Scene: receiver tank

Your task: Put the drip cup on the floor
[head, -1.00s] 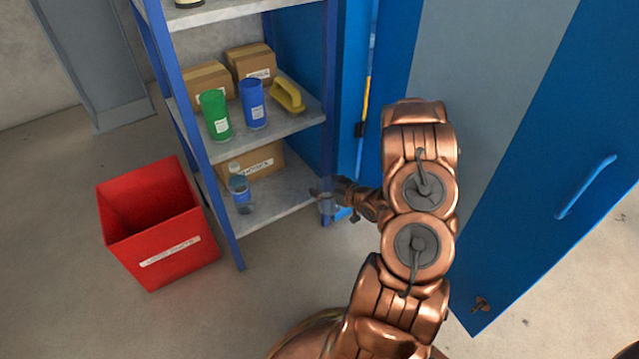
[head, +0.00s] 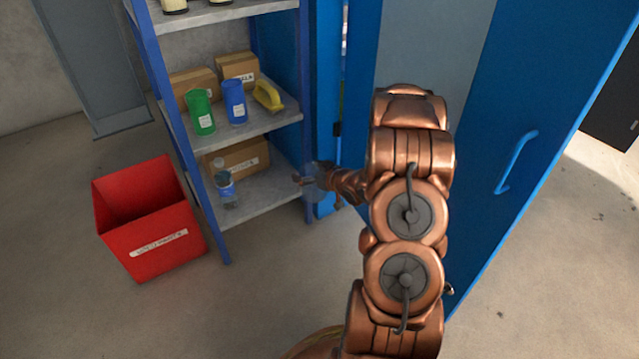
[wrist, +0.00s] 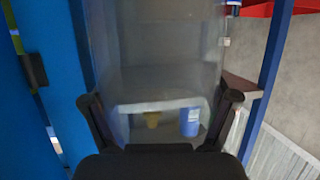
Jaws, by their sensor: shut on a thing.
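My gripper (head: 310,181) is shut on a clear, see-through cup (head: 322,173), which I take to be the drip cup. In the head view it is held in front of the blue shelf unit's right post, at about the height of the lower shelf. The cup is small and faint there, and my arm hides part of that area. In the wrist view the cup (wrist: 165,60) fills the space between the two dark fingers (wrist: 160,108), and shelf things show through it. The bare concrete floor (head: 275,275) lies in front of the shelf.
A red bin (head: 150,235) stands on the floor at left. The lower shelf (head: 262,195) holds a clear blue-labelled bottle (head: 226,190) and a box. A blue door (head: 500,110) stands at right.

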